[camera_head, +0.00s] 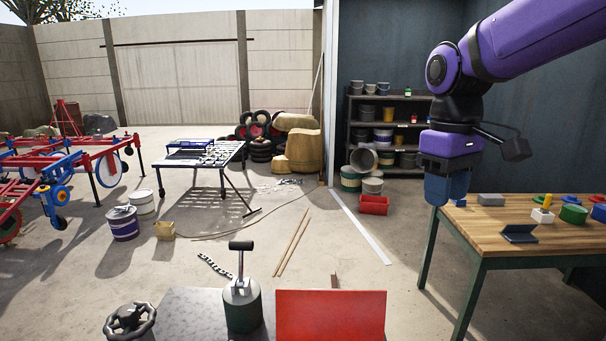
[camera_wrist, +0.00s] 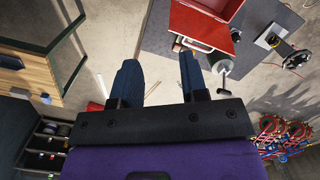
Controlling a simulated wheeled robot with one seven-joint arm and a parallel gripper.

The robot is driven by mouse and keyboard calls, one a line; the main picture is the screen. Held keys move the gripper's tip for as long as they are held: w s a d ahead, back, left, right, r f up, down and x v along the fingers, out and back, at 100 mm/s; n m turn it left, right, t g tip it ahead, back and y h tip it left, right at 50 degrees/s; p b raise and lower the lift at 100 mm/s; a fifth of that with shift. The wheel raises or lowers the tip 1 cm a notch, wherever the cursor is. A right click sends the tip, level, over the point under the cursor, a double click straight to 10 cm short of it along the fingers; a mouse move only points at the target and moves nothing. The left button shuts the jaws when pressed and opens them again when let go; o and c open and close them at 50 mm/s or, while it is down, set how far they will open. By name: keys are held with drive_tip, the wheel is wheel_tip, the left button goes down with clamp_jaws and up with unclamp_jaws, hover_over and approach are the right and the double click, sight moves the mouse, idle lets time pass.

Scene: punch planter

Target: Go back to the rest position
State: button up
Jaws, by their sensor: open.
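My gripper (camera_head: 446,188) hangs at the end of my purple arm in the head view, fingers pointing down, beside the left edge of the wooden workbench (camera_head: 545,230). In the wrist view my gripper (camera_wrist: 160,85) shows two dark blue fingers spread apart with nothing between them. A small blue thing on the bench is partly hidden behind the fingers in the head view. The gripper touches nothing that I can see.
The bench holds several small coloured things and a dark angled plate (camera_head: 520,234). In front stand a red box (camera_head: 330,315), a green cylinder with a lever (camera_head: 242,305) and a handwheel (camera_head: 130,320). A shelf (camera_head: 350,125) stands behind. The middle floor is mostly clear.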

drive_tip(key=s+d+m+t, duration=0.3)
drive_tip(key=s+d, duration=0.1)
drive_tip(key=s, duration=0.3)
drive_tip(key=s+d+m+t, duration=0.2)
drive_tip(key=s+d+t, duration=0.1)
drive_tip(key=s, duration=0.5)
drive_tip(key=shift+s+d+f+m, duration=0.15)
drive_tip(key=shift+d+f+m, duration=0.05)
drive_tip(key=shift+d+m, duration=0.2)
drive_tip(key=shift+s, duration=0.1)
